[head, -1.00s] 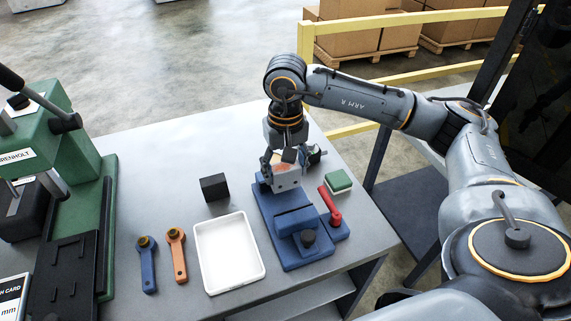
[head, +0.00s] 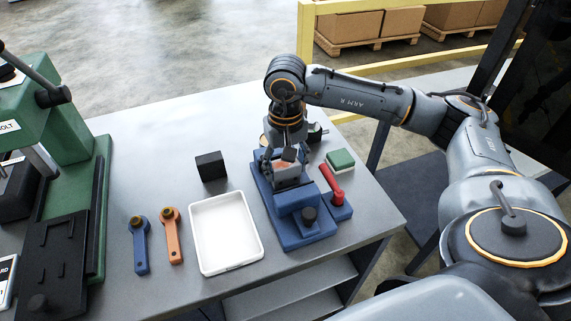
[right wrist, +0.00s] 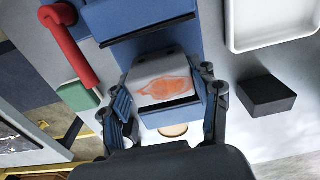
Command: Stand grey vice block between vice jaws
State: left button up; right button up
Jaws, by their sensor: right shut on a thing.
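My right gripper (head: 283,160) points down over the far part of the blue vice (head: 306,229). It is shut on the grey vice block (head: 287,173). In the right wrist view the block (right wrist: 165,78) sits between the two fingers (right wrist: 165,112) and has an orange patch on its face. The block is over the vice's blue bed, beyond the near jaw (head: 297,200). The far jaw is mostly hidden by the gripper. I cannot tell whether the block touches the bed. My left gripper is out of view.
The vice's red handle (head: 331,183) and a green-and-white block (head: 340,160) are to the right. A black block (head: 211,166), a white tray (head: 258,250), a blue tool (head: 140,248) and an orange tool (head: 172,240) lie left. A green press (head: 75,190) stands far left.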

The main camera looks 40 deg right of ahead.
aim_at(286, 164)
jog(key=shift+f+b, duration=0.2)
jog(key=shift+b, duration=0.1)
dwell(0.6)
dwell(0.3)
jog(key=o, duration=1.6)
notch_tip(286, 164, up, 12)
